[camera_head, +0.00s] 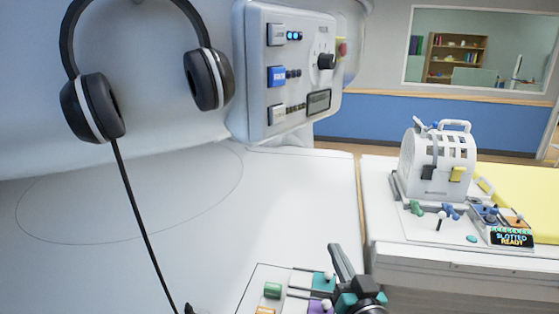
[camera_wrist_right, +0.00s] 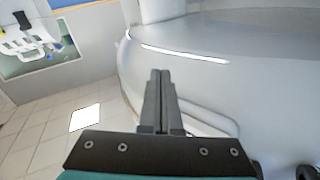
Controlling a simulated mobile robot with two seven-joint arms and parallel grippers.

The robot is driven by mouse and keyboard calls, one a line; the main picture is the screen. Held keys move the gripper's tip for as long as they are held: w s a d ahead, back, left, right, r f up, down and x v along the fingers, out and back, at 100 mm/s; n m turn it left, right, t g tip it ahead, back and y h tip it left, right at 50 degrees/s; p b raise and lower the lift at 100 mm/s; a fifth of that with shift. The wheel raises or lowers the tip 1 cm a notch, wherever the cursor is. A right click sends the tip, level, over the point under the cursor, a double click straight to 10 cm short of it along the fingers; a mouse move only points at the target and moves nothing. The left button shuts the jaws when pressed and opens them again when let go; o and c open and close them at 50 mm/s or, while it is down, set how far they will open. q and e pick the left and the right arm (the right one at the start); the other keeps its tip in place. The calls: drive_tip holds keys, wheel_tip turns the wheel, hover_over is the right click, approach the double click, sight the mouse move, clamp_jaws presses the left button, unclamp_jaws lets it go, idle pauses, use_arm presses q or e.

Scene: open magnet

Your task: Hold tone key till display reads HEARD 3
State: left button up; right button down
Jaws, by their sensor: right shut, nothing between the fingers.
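A grey control panel (camera_head: 287,70) on the magnet's front carries a lit blue key (camera_head: 277,76) in the middle, a pale key (camera_head: 277,34) above it and another (camera_head: 277,114) below. Their labels are too small to read, so I cannot tell which is the tone key. A small dark display (camera_head: 318,101) at the panel's lower right shows no readable text. My right gripper (camera_head: 338,250) is shut and empty, low in the head view, well below and apart from the panel. Its closed fingers (camera_wrist_right: 159,74) also show in the right wrist view. My left gripper is out of view.
Headphones (camera_head: 206,78) hang at the upper left, their cable running down. Coloured blocks (camera_head: 272,290) lie on a board beside my right gripper. A white coil (camera_head: 438,165) stands on the right table near a SLOTTED READY display (camera_head: 511,238).

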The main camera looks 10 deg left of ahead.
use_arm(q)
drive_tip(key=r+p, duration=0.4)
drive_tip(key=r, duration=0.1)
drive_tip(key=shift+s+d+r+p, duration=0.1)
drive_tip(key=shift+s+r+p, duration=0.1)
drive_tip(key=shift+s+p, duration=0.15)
use_arm(e)
drive_tip(key=s+r+t+y, duration=0.1)
drive_tip(key=s+r+t, duration=0.1)
drive_tip(key=r, duration=1.1)
drive_tip(key=s+r+t+y, duration=0.2)
drive_tip(key=r, duration=1.1)
drive_tip(key=shift+s+a+n, duration=0.25)
drive_tip(key=shift+a+n, duration=0.1)
drive_tip(key=shift+n, duration=0.05)
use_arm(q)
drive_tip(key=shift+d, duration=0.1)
use_arm(e)
drive_tip(key=shift+f, duration=0.1)
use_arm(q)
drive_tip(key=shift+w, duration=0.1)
use_arm(e)
drive_tip(key=shift+a, duration=0.1)
